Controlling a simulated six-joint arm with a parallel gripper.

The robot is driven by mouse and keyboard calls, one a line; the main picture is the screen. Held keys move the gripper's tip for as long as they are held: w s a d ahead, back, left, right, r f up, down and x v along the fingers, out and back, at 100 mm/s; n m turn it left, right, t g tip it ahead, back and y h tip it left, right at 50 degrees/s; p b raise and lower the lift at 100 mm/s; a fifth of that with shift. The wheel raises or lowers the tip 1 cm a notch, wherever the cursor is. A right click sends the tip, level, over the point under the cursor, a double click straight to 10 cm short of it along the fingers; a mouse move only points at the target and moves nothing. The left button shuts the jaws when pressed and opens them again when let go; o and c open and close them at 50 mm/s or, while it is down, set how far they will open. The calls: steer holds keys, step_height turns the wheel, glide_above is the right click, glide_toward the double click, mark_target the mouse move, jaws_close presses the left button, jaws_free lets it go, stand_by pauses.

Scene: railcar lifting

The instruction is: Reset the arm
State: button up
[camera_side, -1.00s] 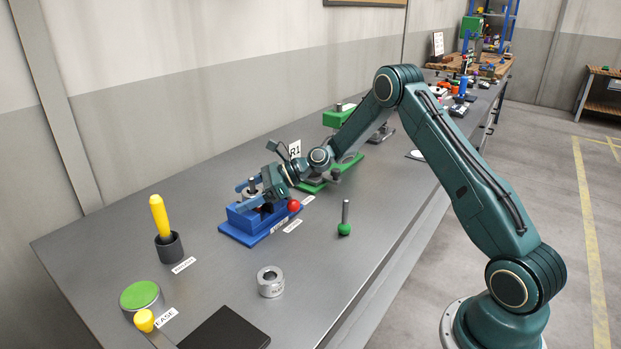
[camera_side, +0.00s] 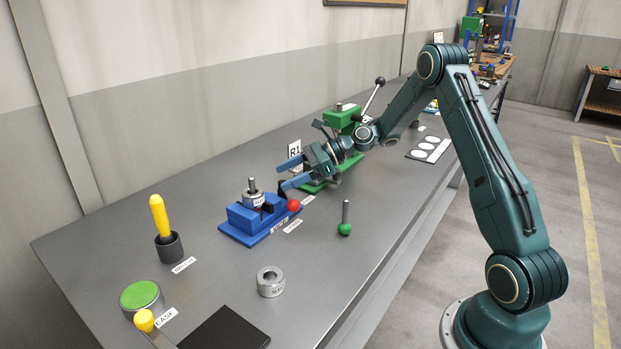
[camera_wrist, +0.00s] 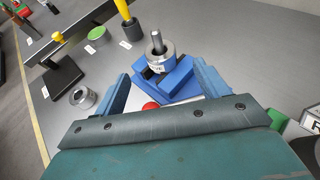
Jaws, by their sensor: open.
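My gripper (camera_side: 287,174) is open and empty in the side view, with its blue fingers apart and pointing left. It is above and to the right of the blue fixture (camera_side: 243,230). A silver cylinder with an upright pin (camera_side: 252,195) sits in the fixture. In the wrist view my gripper (camera_wrist: 163,90) shows its two fingers spread, with the silver cylinder (camera_wrist: 158,55) ahead between them, apart from both. A red ball (camera_side: 294,205) is at the fixture's right side; in the wrist view it is partly hidden by my gripper's front edge.
A green fixture (camera_side: 342,120) with a black-knobbed lever stands behind my gripper. A silver ring (camera_side: 271,282), a green-based pin (camera_side: 345,222), a yellow-handled tool in a dark cup (camera_side: 168,246) and a green-topped cylinder (camera_side: 141,297) stand on the grey bench. The bench's middle front is mostly clear.

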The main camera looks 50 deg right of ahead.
steer(key=shift+v, duration=0.95)
steer(key=shift+a+r, duration=0.1)
steer(key=s+a+r+n+g+h, duration=0.3)
steer(key=s+a+r+n+h, duration=0.2)
steer(key=s+a+r+n, duration=0.8)
steer(key=s+d+f+n+h, duration=0.1)
steer(key=s+n+h, duration=0.4)
steer(key=s+n, duration=0.8)
steer(key=s, duration=0.6)
steer(key=shift+s+d, duration=0.4)
